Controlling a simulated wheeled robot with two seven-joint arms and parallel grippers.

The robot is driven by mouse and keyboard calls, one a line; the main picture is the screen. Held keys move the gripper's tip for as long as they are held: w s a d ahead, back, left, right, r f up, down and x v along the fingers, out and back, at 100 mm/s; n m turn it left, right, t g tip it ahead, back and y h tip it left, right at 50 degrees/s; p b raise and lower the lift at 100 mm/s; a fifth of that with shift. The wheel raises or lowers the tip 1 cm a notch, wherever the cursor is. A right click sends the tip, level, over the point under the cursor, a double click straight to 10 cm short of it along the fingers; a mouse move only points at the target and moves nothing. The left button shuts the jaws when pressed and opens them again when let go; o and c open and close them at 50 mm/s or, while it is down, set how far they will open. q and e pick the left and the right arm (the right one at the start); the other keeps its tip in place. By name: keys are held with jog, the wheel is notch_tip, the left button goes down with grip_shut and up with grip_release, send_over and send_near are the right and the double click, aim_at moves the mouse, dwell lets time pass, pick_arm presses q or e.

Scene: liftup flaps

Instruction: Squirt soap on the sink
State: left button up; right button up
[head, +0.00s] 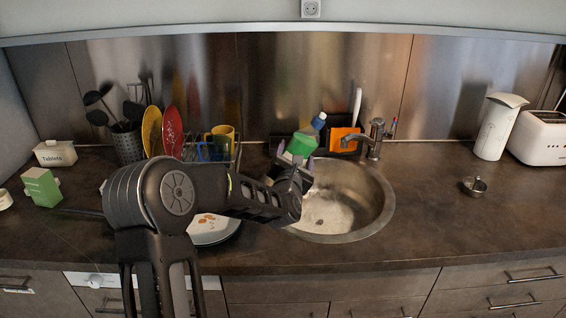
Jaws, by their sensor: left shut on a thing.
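The round steel sink (378,218) is set in the brown countertop right of the middle, with a pale patch on its bottom. My left gripper (296,165) reaches in from the left, over the sink's left rim. It is shut on a green soap bottle (303,142) with a blue cap (319,121). The bottle is tilted, its cap pointing up and to the right. The gripper hides the lower part of the bottle. My right gripper is not in view.
A dish rack with plates (172,130) and mugs (222,138) stands at the back left. A white plate (212,232) lies behind my arm. The counter right of the sink is mostly clear.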

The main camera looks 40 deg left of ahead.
pick_arm(q)
jog(key=w+d+r+n+b, duration=0.2)
jog(key=w+d+n+b, duration=0.1)
jog(key=d+n+b, duration=0.2)
jog(key=shift+d+r, duration=0.35)
jog(key=shift+d, duration=0.15)
